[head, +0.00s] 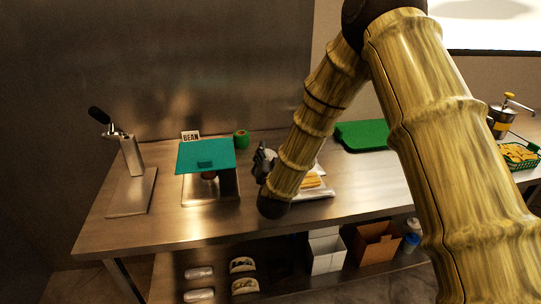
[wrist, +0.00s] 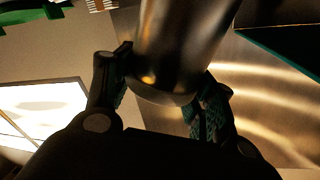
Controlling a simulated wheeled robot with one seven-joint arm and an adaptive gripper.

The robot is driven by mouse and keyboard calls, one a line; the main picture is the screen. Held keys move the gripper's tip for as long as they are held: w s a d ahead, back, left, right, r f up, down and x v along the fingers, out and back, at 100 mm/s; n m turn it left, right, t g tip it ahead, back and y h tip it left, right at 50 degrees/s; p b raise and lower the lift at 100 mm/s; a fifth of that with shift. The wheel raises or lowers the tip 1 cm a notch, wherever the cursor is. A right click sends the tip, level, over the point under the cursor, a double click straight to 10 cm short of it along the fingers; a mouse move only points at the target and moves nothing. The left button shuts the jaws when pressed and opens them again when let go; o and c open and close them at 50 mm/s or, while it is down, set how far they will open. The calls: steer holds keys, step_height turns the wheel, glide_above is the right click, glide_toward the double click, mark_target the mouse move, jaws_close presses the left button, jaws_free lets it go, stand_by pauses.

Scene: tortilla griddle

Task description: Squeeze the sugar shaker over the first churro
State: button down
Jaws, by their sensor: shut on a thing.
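My gripper (wrist: 165,92) is shut on a dark metallic cylinder, which looks like the sugar shaker (wrist: 185,45), in the wrist view. One finger is on each side of its body. In the head view my gripper (head: 264,162) is above the steel counter, mostly hidden by my arm. Only a small grey piece of what it holds shows there. The churros, golden-brown sticks (head: 311,181), lie on a pale tray (head: 318,193) just right of my gripper and partly behind my arm. I cannot tell which churro is the first.
A teal panel (head: 206,155) on a metal stand is left of my gripper, with a green roll (head: 241,139) behind it. A lever press (head: 130,165) stands far left. A green board (head: 362,135) and a green basket (head: 519,154) are right. The front left counter (head: 160,225) is clear.

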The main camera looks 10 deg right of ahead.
step_height(320, 180, down, 2)
steer(key=m+b, duration=0.2)
steer(key=m, duration=0.4)
steer(key=shift+a+f+b, duration=0.1)
steer(key=shift+f+b, duration=0.05)
steer(key=shift+b, duration=0.15)
steer(key=m+b, duration=0.1)
steer(key=m, duration=0.1)
steer(key=f+m, duration=0.1)
steer(key=m, duration=0.1)
steer(key=m+b, duration=0.1)
steer(key=shift+f+m+b, duration=0.25)
steer(key=shift+m+b, duration=0.1)
steer(key=shift+m, duration=0.05)
steer(key=c, duration=1.2)
jaws_free()
steer(key=shift+a+r, duration=0.1)
steer(key=shift+r, duration=0.05)
steer(key=shift+a, duration=0.1)
jaws_close()
